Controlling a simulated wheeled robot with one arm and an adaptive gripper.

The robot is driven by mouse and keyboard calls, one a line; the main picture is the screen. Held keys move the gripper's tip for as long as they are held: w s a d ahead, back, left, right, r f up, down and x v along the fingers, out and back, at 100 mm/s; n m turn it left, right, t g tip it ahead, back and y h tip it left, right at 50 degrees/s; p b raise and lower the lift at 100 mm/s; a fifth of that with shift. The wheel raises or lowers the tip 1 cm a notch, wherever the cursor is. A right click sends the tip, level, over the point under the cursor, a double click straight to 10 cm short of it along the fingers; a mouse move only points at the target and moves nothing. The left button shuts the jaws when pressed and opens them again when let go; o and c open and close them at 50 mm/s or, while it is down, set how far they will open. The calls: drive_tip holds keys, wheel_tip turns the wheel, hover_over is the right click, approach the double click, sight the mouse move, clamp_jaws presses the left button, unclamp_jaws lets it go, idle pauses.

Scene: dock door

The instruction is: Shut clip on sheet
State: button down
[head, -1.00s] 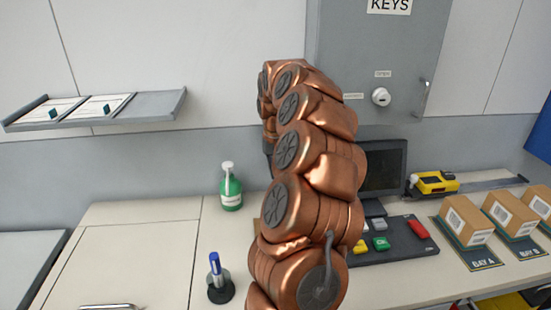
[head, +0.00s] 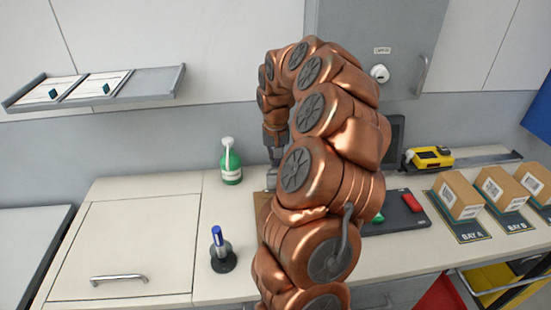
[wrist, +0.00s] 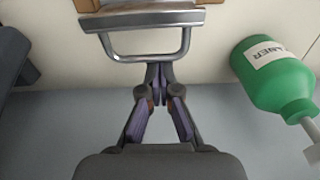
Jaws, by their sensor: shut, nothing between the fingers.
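The metal clip (wrist: 150,20) with its wire loop (wrist: 187,42) is at the top of the wrist view, on the edge of a brown board (wrist: 88,4). My gripper (wrist: 159,70) is shut and empty, its fingertips close to the wire loop; I cannot tell if they touch it. In the head view my gripper (head: 274,157) points down behind my arm, above the back edge of the brown board (head: 262,204). My arm hides most of the board. The sheet is not visible in either view, and I cannot tell whether the clip is open or shut.
A green cleaner bottle (head: 231,163) stands left of the board and shows close by in the wrist view (wrist: 275,75). A pen stand (head: 222,255) is at the front left.

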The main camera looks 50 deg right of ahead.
drive_tip(key=shift+b, duration=0.75)
drive_tip(key=shift+s+a+r, duration=0.1)
drive_tip(key=shift+r, duration=0.05)
drive_tip(key=shift+b, duration=0.35)
